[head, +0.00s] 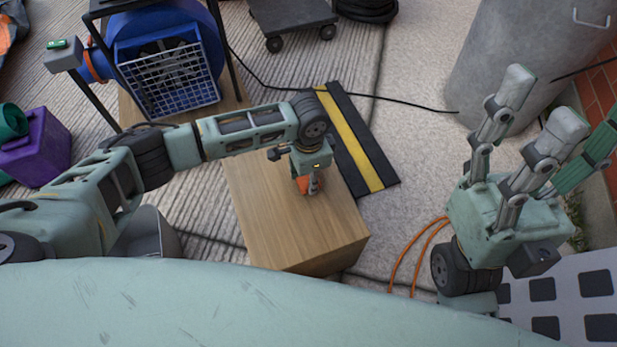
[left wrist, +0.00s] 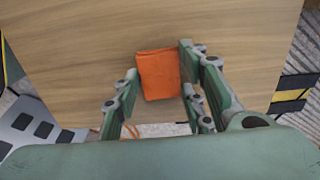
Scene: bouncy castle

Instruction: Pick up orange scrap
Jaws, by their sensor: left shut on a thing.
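The orange scrap (head: 303,186) is a small flat orange piece at the top of a wooden box. In the left wrist view it shows as a folded orange square (left wrist: 158,76) between the fingers. My left gripper (head: 313,184) points down over the box and is shut on the scrap, which partly hides behind the fingers in the head view. In the left wrist view the fingers lie on both sides of the scrap. I cannot tell whether the scrap still touches the wood. My right gripper (head: 535,115) is raised at the right, fingers spread and empty.
The wooden box (head: 265,225) has a bare top around the scrap. A black and yellow cable ramp (head: 361,140) lies beside it. A blue blower (head: 165,60) stands behind, a purple container (head: 38,148) at left, and a large grey bin (head: 520,50) at back right.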

